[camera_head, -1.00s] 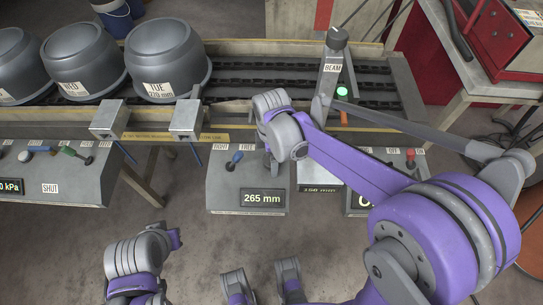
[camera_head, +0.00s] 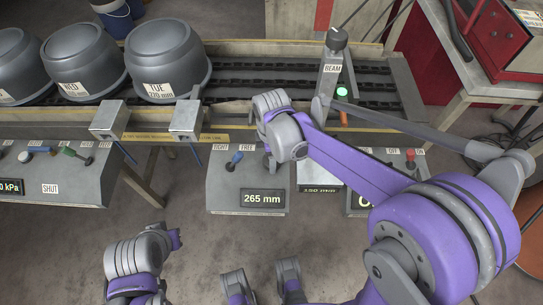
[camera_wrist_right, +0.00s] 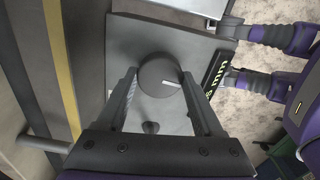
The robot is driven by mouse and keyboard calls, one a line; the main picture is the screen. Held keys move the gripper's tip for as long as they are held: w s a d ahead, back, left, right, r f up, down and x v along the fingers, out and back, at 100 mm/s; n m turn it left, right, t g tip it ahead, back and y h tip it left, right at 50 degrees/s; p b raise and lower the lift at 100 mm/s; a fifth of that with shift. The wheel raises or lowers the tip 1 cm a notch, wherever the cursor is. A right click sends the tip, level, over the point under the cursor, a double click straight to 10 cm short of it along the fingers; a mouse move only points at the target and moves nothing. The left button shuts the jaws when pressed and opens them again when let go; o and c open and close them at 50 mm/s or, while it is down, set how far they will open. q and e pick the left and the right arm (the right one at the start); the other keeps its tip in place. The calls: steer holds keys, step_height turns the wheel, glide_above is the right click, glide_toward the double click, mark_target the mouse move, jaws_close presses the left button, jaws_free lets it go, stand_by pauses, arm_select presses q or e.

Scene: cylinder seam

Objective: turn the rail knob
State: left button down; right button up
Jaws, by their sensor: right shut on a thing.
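In the right wrist view, a round dark grey knob (camera_wrist_right: 152,77) with a white mark on its face stands on a grey panel. My right gripper (camera_wrist_right: 160,76) is shut on the knob, with one finger on either side of it.
A BEAM post (camera_head: 334,60) bears a green light.

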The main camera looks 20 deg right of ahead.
steer(key=m, duration=0.5)
steer(key=shift+m, duration=0.4)
steer(key=m, duration=1.1)
steer(key=shift+m+p, duration=0.3)
steer(key=m, duration=0.5)
steer(key=shift+d+m, duration=0.1)
steer(key=shift+m, duration=0.2)
steer(key=o, duration=1.4)
